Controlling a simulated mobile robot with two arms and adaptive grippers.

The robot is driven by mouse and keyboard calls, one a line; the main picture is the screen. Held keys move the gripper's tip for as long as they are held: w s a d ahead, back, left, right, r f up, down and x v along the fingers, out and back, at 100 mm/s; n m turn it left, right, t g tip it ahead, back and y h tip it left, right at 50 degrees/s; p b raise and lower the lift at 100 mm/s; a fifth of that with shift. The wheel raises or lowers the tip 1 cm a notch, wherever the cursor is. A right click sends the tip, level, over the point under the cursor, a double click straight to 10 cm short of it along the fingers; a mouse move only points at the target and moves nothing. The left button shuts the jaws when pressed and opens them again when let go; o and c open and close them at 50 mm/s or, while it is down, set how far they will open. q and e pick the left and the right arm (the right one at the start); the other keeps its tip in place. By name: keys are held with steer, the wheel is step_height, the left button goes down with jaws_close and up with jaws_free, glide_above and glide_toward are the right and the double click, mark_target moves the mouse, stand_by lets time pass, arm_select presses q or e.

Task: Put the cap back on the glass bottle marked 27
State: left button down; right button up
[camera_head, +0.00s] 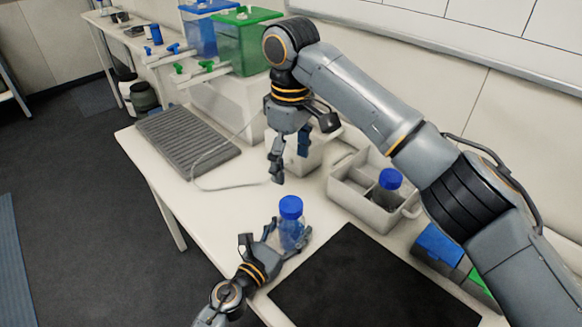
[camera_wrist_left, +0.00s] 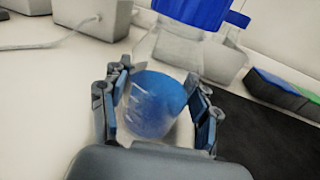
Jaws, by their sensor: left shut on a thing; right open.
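A clear bottle (camera_head: 289,237) stands upright near the table's front edge with a blue cap (camera_head: 290,207) at its top. I cannot tell how tightly the cap sits. No number is readable. My left gripper (camera_head: 284,241) is shut around the bottle's body. In the left wrist view the bottle (camera_wrist_left: 155,103) shows bluish between the two fingers (camera_wrist_left: 160,112). My right gripper (camera_head: 291,166) is open and empty, above and behind the bottle, apart from the cap.
A grey caddy (camera_head: 362,212) holds another blue-capped bottle (camera_head: 389,188). A black mat (camera_head: 375,285) lies at right front, beside blue and green boxes (camera_head: 440,245). A ribbed grey mat (camera_head: 188,140) lies left. A blue shape (camera_wrist_left: 205,12) tops the left wrist view, unclear what.

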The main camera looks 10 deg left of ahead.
arm_select(q)
steer(key=shift+c, duration=1.3)
jaws_free()
steer(key=v, duration=1.2)
steer(key=shift+f, duration=0.1)
